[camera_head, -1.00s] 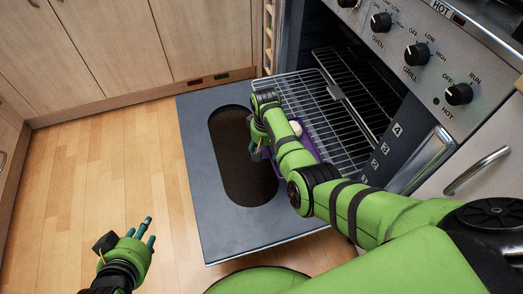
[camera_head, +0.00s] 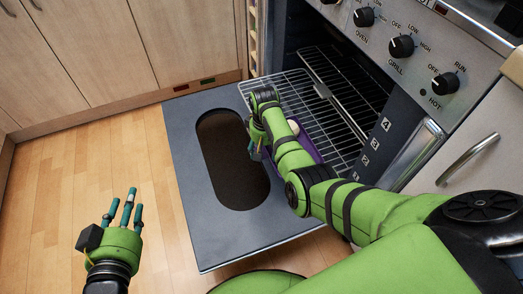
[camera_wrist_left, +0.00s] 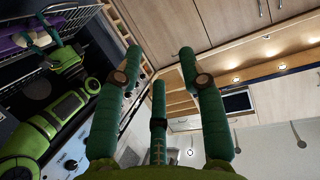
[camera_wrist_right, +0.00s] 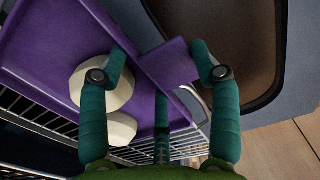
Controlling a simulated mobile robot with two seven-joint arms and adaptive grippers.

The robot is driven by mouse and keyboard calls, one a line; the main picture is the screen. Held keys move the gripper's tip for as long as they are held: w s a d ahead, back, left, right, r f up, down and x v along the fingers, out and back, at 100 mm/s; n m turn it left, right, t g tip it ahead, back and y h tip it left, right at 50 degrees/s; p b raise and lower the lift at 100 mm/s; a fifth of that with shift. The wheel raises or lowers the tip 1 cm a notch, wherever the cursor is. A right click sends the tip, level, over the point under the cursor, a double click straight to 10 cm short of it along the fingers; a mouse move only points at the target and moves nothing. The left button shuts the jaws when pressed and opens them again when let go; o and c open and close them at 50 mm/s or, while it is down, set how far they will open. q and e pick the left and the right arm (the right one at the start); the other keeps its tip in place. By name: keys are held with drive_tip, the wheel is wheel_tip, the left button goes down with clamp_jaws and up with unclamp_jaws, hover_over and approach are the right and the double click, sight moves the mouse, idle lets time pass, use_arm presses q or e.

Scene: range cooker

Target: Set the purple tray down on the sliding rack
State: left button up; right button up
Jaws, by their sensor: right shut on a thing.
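The purple tray (camera_head: 306,143) is over the pulled-out wire rack (camera_head: 285,88), mostly hidden behind my right forearm. In the right wrist view the tray (camera_wrist_right: 60,60) fills the upper left, with pale round pieces (camera_wrist_right: 105,85) on it and rack wires (camera_wrist_right: 30,118) beneath. I cannot tell whether tray and rack touch. My right gripper (camera_head: 256,150) is shut on the tray's edge; its fingers straddle the rim in the right wrist view (camera_wrist_right: 168,70). My left gripper (camera_head: 123,208) is open and empty above the floor; its spread fingers show in the left wrist view (camera_wrist_left: 160,65).
The lowered oven door (camera_head: 185,140) with its dark oval window lies below the rack. The control panel with knobs (camera_head: 402,46) and a door handle (camera_head: 468,158) stand at the right. Wooden cabinets (camera_head: 150,40) stand behind. The wooden floor (camera_head: 90,160) at left is clear.

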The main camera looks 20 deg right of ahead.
drive_tip(key=shift+d+b, duration=0.3)
drive_tip(key=shift+d, duration=0.35)
drive_tip(key=shift+f, duration=0.45)
use_arm(q)
wheel_tip(320, 180, up, 8)
drive_tip(key=d+t+h, duration=0.2)
drive_tip(key=t, duration=0.2)
drive_tip(key=shift+w+d+m+t+b, duration=0.25)
drive_tip(key=shift+d+m+t+b, duration=0.05)
drive_tip(key=shift+m+b, duration=0.1)
use_arm(e)
drive_tip(key=shift+f, duration=0.45)
use_arm(q)
drive_tip(key=shift+r, duration=0.1)
use_arm(e)
drive_tip(key=o, duration=1.6)
drive_tip(key=shift+o, duration=0.2)
